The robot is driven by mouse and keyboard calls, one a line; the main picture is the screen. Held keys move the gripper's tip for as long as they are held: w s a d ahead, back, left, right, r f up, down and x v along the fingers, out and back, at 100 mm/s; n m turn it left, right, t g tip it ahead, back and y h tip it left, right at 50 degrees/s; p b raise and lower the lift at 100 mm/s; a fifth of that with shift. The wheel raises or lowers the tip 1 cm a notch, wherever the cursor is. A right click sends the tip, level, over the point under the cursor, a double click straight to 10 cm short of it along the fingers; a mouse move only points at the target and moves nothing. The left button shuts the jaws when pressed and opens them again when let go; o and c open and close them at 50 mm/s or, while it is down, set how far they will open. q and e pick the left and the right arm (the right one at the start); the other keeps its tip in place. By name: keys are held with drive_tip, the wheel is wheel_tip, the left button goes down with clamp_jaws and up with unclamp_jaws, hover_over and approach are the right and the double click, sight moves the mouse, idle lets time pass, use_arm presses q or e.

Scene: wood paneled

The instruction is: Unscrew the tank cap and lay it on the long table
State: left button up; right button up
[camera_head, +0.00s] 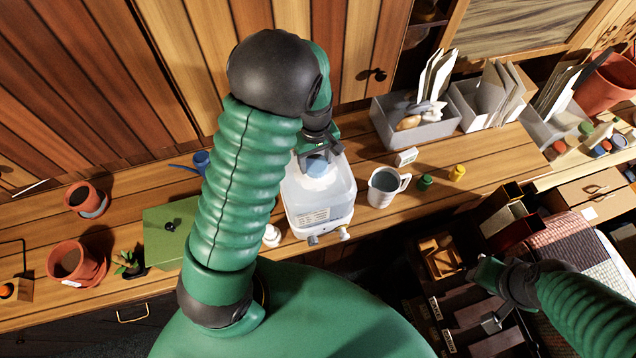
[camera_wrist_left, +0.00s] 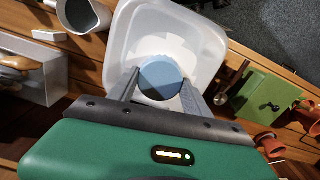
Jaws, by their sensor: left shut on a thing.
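The white translucent tank (camera_head: 318,208) stands on the long wooden table (camera_head: 400,215), with a label and small taps on its front; it also fills the top of the left wrist view (camera_wrist_left: 205,40). Its round blue cap (camera_wrist_left: 162,78) is over the tank's top and shows in the head view (camera_head: 317,168). My left gripper (camera_head: 317,155) reaches down from above, its fingers on two sides of the cap, shut on it. I cannot tell whether the cap is seated or loose. My right gripper (camera_head: 482,270) is at the lower right, away from the tank; its jaws are unclear.
A measuring jug (camera_head: 383,187), green jar (camera_head: 425,183) and yellow jar (camera_head: 457,173) stand right of the tank. A grey bin (camera_head: 415,130) is behind them. A green box (camera_head: 168,235) and terracotta pots (camera_head: 75,262) are at left.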

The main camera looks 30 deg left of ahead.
sight(315, 163)
use_arm(q)
drive_tip(key=shift+s+r, duration=0.1)
drive_tip(key=shift+r, duration=3.5)
drive_tip(key=shift+f, duration=0.1)
